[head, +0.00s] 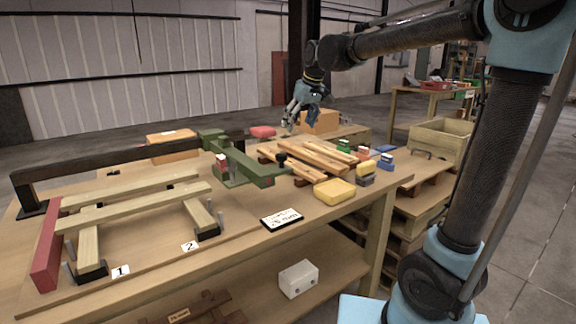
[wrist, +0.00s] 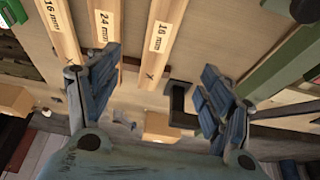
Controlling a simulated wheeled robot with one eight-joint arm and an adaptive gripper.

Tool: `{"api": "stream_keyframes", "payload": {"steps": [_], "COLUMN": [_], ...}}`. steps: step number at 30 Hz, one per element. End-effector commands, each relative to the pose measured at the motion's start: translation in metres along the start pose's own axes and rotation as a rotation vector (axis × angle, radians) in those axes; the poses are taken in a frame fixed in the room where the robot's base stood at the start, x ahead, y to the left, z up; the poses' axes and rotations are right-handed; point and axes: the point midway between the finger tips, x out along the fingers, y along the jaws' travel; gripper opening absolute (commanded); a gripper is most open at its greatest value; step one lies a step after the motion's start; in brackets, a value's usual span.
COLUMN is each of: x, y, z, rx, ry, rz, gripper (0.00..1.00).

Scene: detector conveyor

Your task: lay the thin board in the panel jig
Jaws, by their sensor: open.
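Several pale boards lie side by side on the table's right half (head: 318,160). In the wrist view they carry marks: a 16 mm board (wrist: 60,45) at left, a 24 mm board (wrist: 104,30) in the middle and another 16 mm board (wrist: 162,42) at right. The panel jig, with a red end fence (head: 46,246), is at the table's left and holds light wooden bars (head: 145,207). My gripper (head: 303,108) is open and empty above the table's far side, beyond the boards. In the wrist view its fingers (wrist: 162,80) straddle the right 16 mm board's near end.
A green clamp-like fixture (head: 250,164) stands between jig and boards. A dark long bar (head: 120,167) spans the jig's back.

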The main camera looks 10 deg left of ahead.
Motion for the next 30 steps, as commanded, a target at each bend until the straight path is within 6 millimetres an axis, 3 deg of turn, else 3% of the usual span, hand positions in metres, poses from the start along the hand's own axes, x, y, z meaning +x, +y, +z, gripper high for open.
{"api": "stream_keyframes", "payload": {"steps": [18, 30], "x": [0.102, 0.132], "y": [0.0, 0.0], "z": [0.0, -0.002], "rx": [0.0, 0.0], "ry": [0.0, 0.0], "rz": [0.0, 0.0], "gripper": [0.73, 0.73]}}
